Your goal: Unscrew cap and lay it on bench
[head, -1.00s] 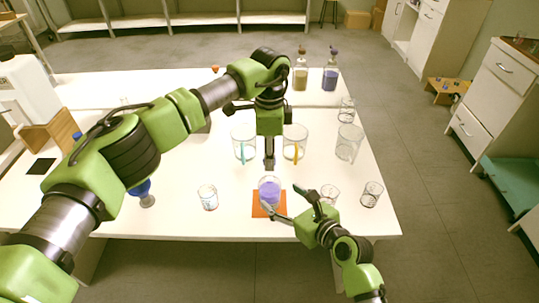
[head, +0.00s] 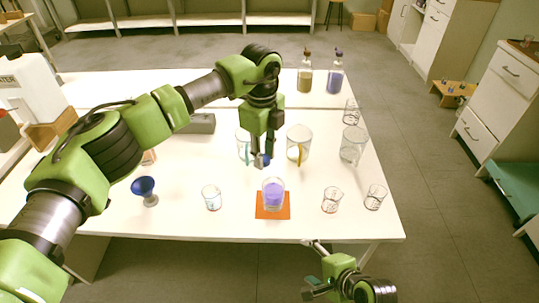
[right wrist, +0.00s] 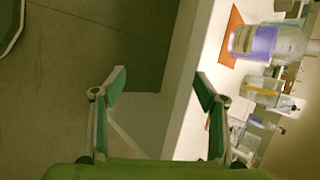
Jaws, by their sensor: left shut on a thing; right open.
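A clear bottle with purple liquid (head: 274,193) stands upright on an orange mat (head: 266,214) near the bench's front edge. It also shows in the right wrist view (right wrist: 258,42), sideways in the picture. My left gripper (head: 262,154) is shut on a small dark blue-grey cap (head: 262,161), behind and above the bottle and apart from it. My right gripper (head: 313,268) is open and empty, in front of the bench's front edge. Its two fingers stand wide apart in the right wrist view (right wrist: 158,88).
On the white bench (head: 180,222) stand a blue funnel-like cup (head: 144,187), small beakers (head: 212,198) and larger beakers (head: 354,146). Two capped bottles (head: 304,80) stand at the back. Bare bench lies between the blue cup and the small beaker, and left of the mat.

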